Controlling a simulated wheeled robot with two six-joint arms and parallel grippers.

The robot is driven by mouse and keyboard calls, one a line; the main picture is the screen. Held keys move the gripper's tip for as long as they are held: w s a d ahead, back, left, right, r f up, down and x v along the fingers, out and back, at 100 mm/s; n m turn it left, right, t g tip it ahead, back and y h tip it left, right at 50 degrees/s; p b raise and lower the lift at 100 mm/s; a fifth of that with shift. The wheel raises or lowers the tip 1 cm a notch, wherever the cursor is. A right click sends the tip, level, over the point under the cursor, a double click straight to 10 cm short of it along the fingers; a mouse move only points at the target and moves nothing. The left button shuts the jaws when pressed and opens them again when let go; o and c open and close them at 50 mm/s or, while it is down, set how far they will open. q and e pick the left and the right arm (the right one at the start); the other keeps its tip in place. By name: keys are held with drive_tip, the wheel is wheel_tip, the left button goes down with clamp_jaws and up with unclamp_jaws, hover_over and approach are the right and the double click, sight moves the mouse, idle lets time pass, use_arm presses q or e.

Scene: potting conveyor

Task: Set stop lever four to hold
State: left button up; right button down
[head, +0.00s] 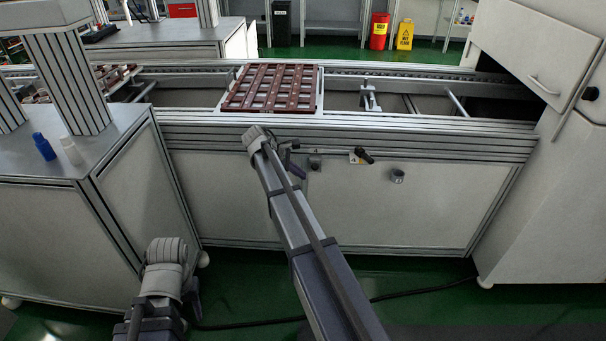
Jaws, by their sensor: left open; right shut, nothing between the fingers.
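A stop lever with a black handle (364,155) sits on the conveyor's front panel, beside a small yellow-marked label too small to read. Its handle slants slightly down to the right. My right gripper (298,168) is shut and empty, in front of the panel to the left of the lever, apart from it in the picture. It is small, dark and partly hidden by my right arm. My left gripper (193,298) is low at the lower left, near the white cabinet's corner, open and mostly hidden by its arm, far from the lever.
A brown grid tray (270,88) sits on the conveyor (420,132) above the panel. A round fitting (397,176) is on the panel right of the lever. A blue bottle (44,146) and a white bottle (70,150) stand on the left cabinet (100,160). A black cable (420,291) crosses the green floor.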

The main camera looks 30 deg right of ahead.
drive_tip(key=w+p+v, duration=0.2)
drive_tip(key=p+v, duration=0.6)
drive_tip(key=v, duration=0.1)
drive_tip(key=shift+r, duration=0.3)
drive_tip(key=shift+w, duration=0.1)
drive_tip(key=s+a+r+m+y+p, duration=0.2)
drive_tip(key=s+a+r+p, duration=0.3)
drive_tip(key=s+a, duration=0.4)
drive_tip(key=s+a+r+m+y+p, duration=0.2)
drive_tip(key=s+a+r+p, duration=0.3)
drive_tip(key=s+a+p, duration=0.3)
drive_tip(key=s+a+r+m+y+p, duration=0.2)
drive_tip(key=s+a+r+p, duration=0.3)
drive_tip(key=s+a, duration=0.5)
drive_tip(key=s+p, duration=0.2)
drive_tip(key=s, duration=0.1)
drive_tip(key=shift+s+a+m, duration=0.2)
drive_tip(key=shift+s+m, duration=0.05)
drive_tip(key=shift+m, duration=0.05)
